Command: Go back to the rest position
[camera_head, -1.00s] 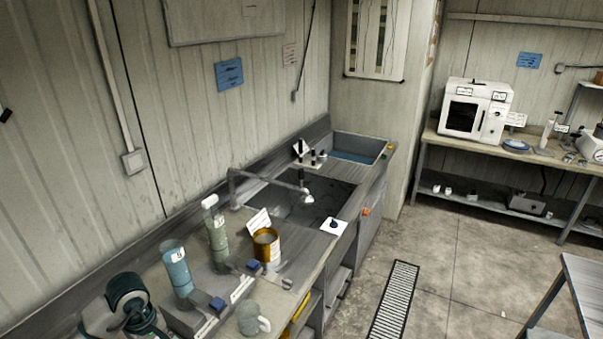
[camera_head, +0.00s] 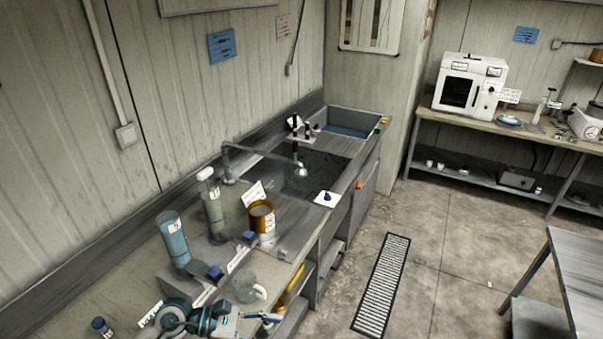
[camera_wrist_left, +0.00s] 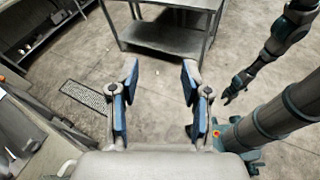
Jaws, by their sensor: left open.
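My left gripper (camera_head: 264,318) shows at the bottom edge of the head view, in front of the counter near the clear mug. In the left wrist view my left gripper (camera_wrist_left: 160,82) is open, its blue-padded fingers apart with only floor and a table beyond them. My right arm shows at the right of that view, with its gripper (camera_wrist_left: 234,90) hanging over the floor. It is too small there to tell whether it is open or shut. The right gripper is not in the head view.
The counter (camera_head: 95,277) holds a blue cylinder (camera_head: 174,245), a greenish cylinder (camera_head: 213,212), an amber jar (camera_head: 261,220) and a clear mug (camera_head: 246,288). The sink (camera_head: 318,178) lies behind. A metal table (camera_head: 575,270) stands at right. The floor between is clear.

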